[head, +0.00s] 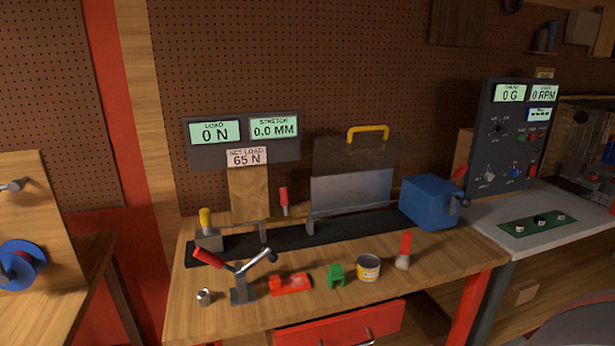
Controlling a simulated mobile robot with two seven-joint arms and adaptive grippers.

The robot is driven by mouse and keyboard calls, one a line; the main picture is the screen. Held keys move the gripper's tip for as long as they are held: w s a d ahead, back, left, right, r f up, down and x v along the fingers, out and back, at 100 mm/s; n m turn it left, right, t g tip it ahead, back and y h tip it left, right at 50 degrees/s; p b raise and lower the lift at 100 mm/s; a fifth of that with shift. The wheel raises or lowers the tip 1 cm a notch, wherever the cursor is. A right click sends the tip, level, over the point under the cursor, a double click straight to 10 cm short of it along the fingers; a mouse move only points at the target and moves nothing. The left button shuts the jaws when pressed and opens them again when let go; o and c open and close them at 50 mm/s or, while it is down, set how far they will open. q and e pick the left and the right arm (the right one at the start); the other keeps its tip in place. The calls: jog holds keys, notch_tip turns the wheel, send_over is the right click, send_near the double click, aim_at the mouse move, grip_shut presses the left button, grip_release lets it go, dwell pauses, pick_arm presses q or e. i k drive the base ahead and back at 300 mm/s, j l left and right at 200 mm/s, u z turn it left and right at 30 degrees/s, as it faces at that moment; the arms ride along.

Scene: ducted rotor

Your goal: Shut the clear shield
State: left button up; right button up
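A see-through panel (352,155) with a yellow handle (368,131) on its top edge stands upright at the back of the middle bench, above a pale grey plate (350,191). It looks raised. At the far right, a clear-walled enclosure (585,140) holds parts that are too dark and small to make out; the picture edge cuts it off. I cannot tell whether it has a shield of its own or how that stands. Neither of my grippers is in view.
The wooden bench (440,262) carries a black rail, blue box (430,202), red-handled lever (240,275) and several small items along its front. A red drawer (345,325) sits below. The control panel (508,140) stands at right, beside a grey worktop (500,205).

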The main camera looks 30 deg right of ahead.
aim_at(370, 128)
jog(key=z, duration=1.4)
